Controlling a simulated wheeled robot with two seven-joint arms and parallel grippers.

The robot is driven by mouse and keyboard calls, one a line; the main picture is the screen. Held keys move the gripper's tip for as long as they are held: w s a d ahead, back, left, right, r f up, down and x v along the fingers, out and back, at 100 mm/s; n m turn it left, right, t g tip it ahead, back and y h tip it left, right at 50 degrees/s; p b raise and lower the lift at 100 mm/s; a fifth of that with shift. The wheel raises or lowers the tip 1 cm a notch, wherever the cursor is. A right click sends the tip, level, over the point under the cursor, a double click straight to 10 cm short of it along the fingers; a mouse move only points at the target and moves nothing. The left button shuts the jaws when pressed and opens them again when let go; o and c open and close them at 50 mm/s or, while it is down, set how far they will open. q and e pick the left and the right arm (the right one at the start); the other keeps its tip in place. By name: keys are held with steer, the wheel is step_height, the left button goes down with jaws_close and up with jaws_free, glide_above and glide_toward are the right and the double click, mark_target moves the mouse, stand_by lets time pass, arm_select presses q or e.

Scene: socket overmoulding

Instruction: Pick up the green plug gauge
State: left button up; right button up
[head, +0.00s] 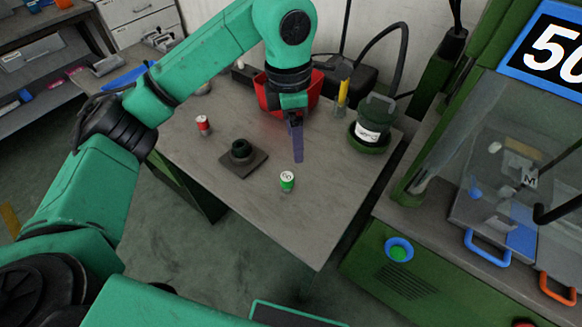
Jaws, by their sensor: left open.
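The green plug gauge (287,181) is a small upright cylinder with a green body and a pale top. It stands on the grey table in the middle of the head view. My left gripper (297,154) points down over the table, just behind the green plug gauge in the picture and apart from it. Its fingers show nearly edge-on, and it is open with nothing seen between them. My right gripper is not in view.
A red gauge (203,125) stands at the table's left. A dark block with a round socket (241,155) sits between. A red bin (265,95), a yellow bottle (342,94) and a green pot (370,125) stand behind. A green machine (395,285) is at right. The table front (305,235) is clear.

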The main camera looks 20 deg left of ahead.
arm_select(q)
steer(key=a, duration=0.2)
steer(key=y+p, duration=0.1)
steer(key=p, duration=0.1)
glide_above(287, 176)
steer(key=f, duration=0.5)
steer(key=shift+s+f, duration=0.25)
steer(key=shift+f, duration=0.15)
step_height(287, 176, down, 8)
steer(key=shift+w+f+p, duration=0.1)
steer(key=shift+w+p, duration=0.05)
steer(key=shift+p, duration=0.75)
jaws_close()
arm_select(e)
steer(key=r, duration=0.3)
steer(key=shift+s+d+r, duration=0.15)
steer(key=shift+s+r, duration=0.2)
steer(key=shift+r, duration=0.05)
